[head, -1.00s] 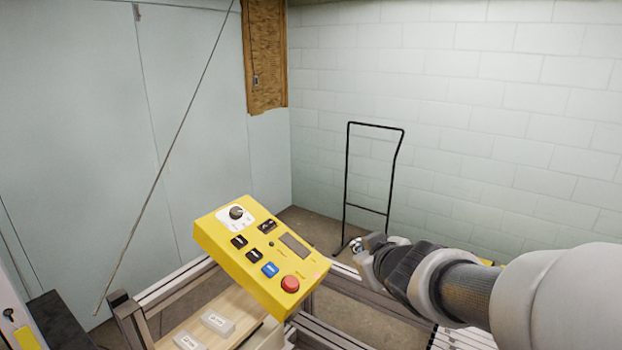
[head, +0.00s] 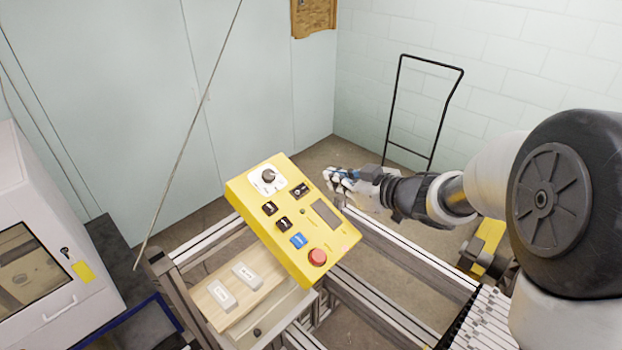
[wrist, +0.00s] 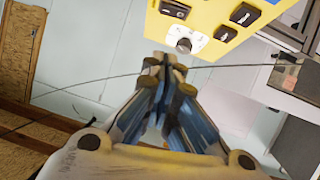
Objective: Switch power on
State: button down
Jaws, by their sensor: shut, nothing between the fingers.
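The yellow control panel (head: 290,220) is tilted on the metal frame. In the wrist view my gripper's fingers (wrist: 163,62) are shut and empty, pointing toward the dial (wrist: 183,45) and the panel (wrist: 215,22). The switch labels are too small to read.
A wooden board with two grey pedals (head: 222,296) lies below the panel. Metal rails (head: 410,262) run under and right of it. A black hand-truck frame (head: 425,110) stands by the wall. A white cabinet (head: 50,240) is at the left.

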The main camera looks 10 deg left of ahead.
send_over(309, 197)
jog(key=s, duration=0.2)
jog(key=f, duration=0.4)
jog(key=shift+w+d, duration=0.25)
jog(key=shift+d, duration=0.15)
jog(key=shift+w+a+f, duration=0.2)
jog(key=shift+w+f, duration=0.05)
jog(key=shift+f, duration=0.35)
jog(key=shift+w+a+f, duration=0.15)
jog(key=shift+w+f, duration=0.05)
jog(key=shift+f, duration=0.35)
jog(key=shift+w+a+f, duration=0.15)
jog(key=shift+w+f, duration=0.1)
jog(key=shift+f, duration=0.35)
jog(key=shift+p, duration=0.3)
